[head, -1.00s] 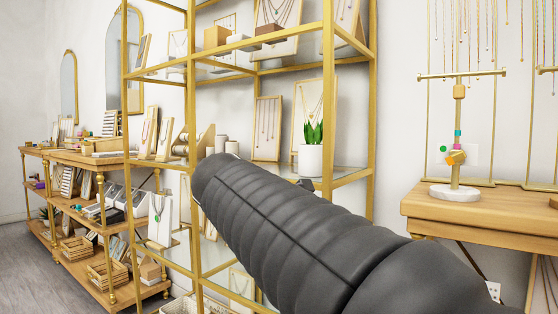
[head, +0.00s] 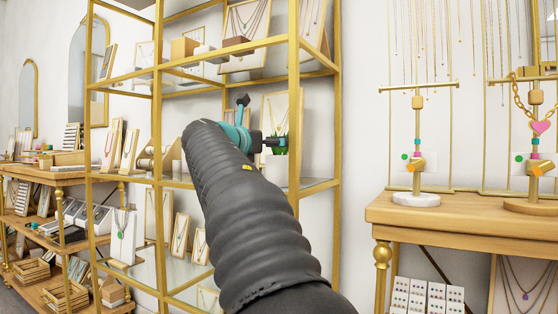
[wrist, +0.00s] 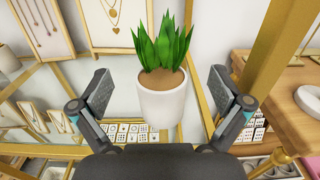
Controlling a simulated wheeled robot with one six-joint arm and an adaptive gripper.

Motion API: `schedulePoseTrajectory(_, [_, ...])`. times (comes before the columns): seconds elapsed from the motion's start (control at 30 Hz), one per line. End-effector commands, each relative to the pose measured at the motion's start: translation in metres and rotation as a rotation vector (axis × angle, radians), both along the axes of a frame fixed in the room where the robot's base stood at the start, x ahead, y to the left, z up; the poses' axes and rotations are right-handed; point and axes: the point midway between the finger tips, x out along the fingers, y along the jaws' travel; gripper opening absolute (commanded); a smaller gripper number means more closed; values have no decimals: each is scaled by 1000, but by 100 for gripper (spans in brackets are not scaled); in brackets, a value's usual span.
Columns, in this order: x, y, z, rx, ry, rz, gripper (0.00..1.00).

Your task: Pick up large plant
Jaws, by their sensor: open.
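The large plant (wrist: 162,85) has green pointed leaves and brown soil in a white round pot. In the wrist view it stands upright on a glass shelf, between and just beyond the two fingers of my gripper (wrist: 162,98). The fingers are spread apart, with a visible gap on each side of the pot. In the head view my arm hides most of the plant; only some green leaves (head: 279,145) show beside my gripper (head: 262,142).
The gold-framed shelf unit (head: 294,110) has an upright close to the right of my gripper. Necklace displays (wrist: 117,22) stand behind the plant. A smaller white pot (wrist: 8,60) is at the left. A wooden table (head: 465,212) with jewelry stands is to the right.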

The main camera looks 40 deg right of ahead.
Motion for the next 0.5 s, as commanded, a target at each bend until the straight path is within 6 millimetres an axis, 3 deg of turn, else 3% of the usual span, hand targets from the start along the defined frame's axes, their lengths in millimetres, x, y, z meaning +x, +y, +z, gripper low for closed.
schedulePoseTrajectory(0.27, [7,-18,0,2,-2,-1,100])
schedulePoseTrajectory(0.5, [19,-49,2,1,-1,-2,100])
